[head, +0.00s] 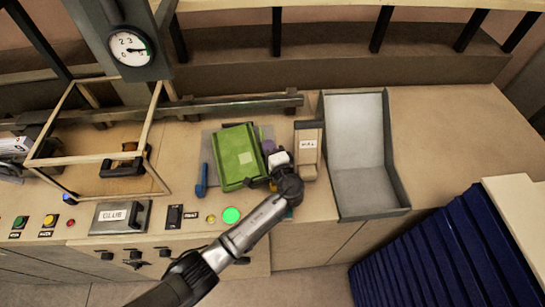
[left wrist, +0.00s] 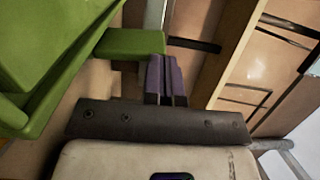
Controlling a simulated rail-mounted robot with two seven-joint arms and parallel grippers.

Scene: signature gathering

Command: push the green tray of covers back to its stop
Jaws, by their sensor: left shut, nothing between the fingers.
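In the left wrist view the shut fingers (left wrist: 164,78) stand right beside the end of a green tab that sticks out from the green tray (left wrist: 60,50). I cannot tell whether they touch it. The tray's stop cannot be made out. My right gripper is not in view.
A narrow labelled wooden box (head: 308,140) stands close right of my gripper, with a large grey open tray (head: 358,130) beyond. A blue-handled thing (head: 201,181) lies left of the green tray. A dark rail (head: 225,105) runs behind it. Dark blue slats (head: 440,260) fill the lower right.

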